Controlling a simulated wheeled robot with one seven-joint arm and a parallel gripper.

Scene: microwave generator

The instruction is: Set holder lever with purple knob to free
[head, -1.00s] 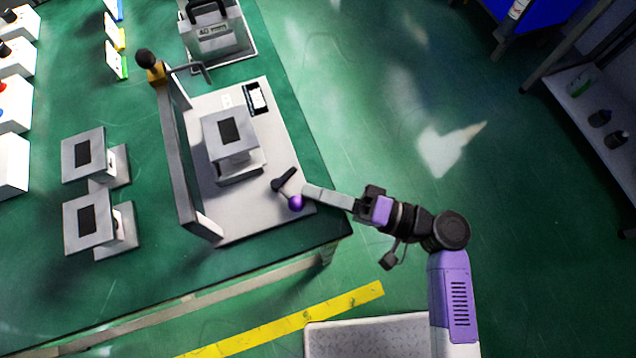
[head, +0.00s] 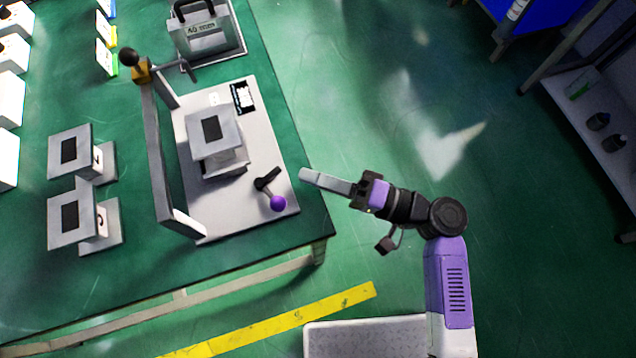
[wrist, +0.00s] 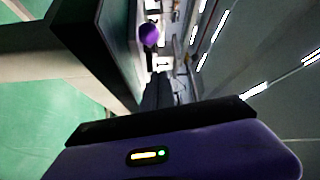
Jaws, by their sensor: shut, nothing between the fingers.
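The holder lever's purple knob (head: 278,203) sits at the front right of the grey base plate (head: 225,222). Its short dark arm (head: 266,180) runs up and left from the knob. A grey device (head: 215,137) with a dark square stands on the plate behind it. My gripper (head: 303,174) is shut and empty, to the right of the lever and apart from it, near the table's right edge. In the wrist view the purple knob (wrist: 149,34) shows beyond the dark fingers (wrist: 157,92).
A grey upright frame (head: 158,160) with a black-knobbed handle (head: 130,57) stands along the plate's left side. Two similar grey devices (head: 70,152) stand farther left. A caged unit (head: 203,35) is at the back. Open floor lies right of the table.

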